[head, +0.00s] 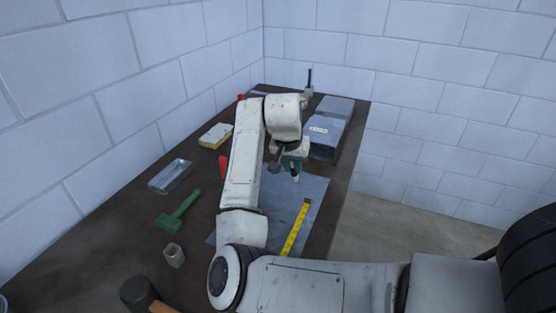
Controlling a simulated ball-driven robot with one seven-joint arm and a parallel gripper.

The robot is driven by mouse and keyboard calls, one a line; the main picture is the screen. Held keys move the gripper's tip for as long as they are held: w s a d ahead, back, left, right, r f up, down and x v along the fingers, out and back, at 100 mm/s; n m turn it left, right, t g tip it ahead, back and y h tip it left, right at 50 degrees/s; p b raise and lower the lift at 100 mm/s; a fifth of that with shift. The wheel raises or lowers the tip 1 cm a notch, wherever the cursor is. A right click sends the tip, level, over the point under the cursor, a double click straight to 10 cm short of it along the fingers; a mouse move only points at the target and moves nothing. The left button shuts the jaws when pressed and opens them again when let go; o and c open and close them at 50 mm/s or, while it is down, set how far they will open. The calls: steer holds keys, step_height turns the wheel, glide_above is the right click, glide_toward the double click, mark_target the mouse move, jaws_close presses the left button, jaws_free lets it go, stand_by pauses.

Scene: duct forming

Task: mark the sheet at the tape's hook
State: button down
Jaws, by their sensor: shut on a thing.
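The grey-blue metal sheet (312,188) lies flat on the dark bench, partly hidden behind my arm. A yellow tape (296,228) lies extended on the sheet, slanting from its near edge towards its middle. The hook is too small to make out. My gripper (295,171) is above the sheet, beyond the far end of the tape. It is shut on a small, slim object, apparently a marker (296,179), pointing down with a pale and dark end. I cannot tell whether its tip touches the sheet.
A grey metal box (324,137) with a label stands at the back right. On the left are a clear tray (170,176), a yellow block (215,135), a green tool (178,212), a small grey cup (173,255) and a black-headed mallet (138,294). A red handle (222,166) lies beside my arm.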

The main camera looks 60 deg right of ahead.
step_height(320, 180, down, 6)
steer(key=b, duration=0.6)
steer(key=shift+f, duration=0.6)
stand_by(3.0)
step_height(320, 180, up, 7)
steer(key=p, duration=0.7)
steer(key=shift+r, duration=0.15)
